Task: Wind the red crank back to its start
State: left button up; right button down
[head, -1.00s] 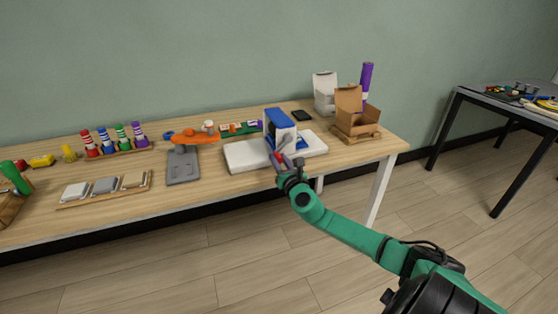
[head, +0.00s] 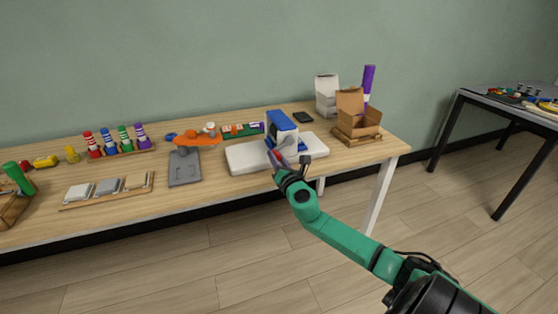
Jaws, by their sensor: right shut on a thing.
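A blue and white device (head: 282,124) stands on a white base plate (head: 246,157) near the table's front edge. My right gripper (head: 279,160) reaches up from the lower right to the front face of this device. It is shut on the red crank (head: 275,155), of which only a small red part shows between and beside the fingers. The fingers and wrist hide most of the crank, so its exact angle cannot be told. My left gripper is not in view.
A grey stand with an orange top (head: 184,168) is left of the device. An open cardboard box (head: 357,130) and a white bag (head: 326,95) stand to its right, with a dark flat item (head: 303,117) behind. Colored spools (head: 117,143) and a swatch tray (head: 107,190) lie farther left.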

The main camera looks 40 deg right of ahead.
aim_at(278, 154)
jog(key=r+m, duration=0.1)
jog(key=r+m+p, duration=0.1)
jog(key=m, duration=0.2)
jog(key=shift+w+a+r+m, duration=0.1)
jog(key=shift+a+r+m, duration=0.2)
jog(key=shift+r+m, duration=0.1)
notch_tip(278, 154, up, 2)
jog(key=m+p, duration=0.1)
jog(key=m, duration=0.2)
jog(key=shift+d+r+m+p, duration=0.1)
jog(key=shift+m+p, duration=0.2)
jog(key=shift+p, duration=0.1)
jog(key=r+m+p, duration=0.1)
jog(key=r+m, duration=0.1)
jog(key=m, duration=0.1)
jog(key=shift+d+p, duration=0.4)
jog(key=shift+s+d+r+m+p, duration=0.2)
jog(key=shift+m+p, duration=0.1)
jog(key=shift+m, duration=0.35)
jog(key=shift+s+d+r+m+p, duration=0.1)
jog(key=shift+d+r+m+p, duration=0.15)
jog(key=shift+m, duration=0.45)
jog(key=shift+s+d+r+m+p, duration=0.1)
jog(key=shift+d+r+m+p, duration=0.2)
jog(key=shift+m, duration=0.35)
jog(key=shift+f, duration=0.15)
jog(key=c, duration=0.6)
grip_release()
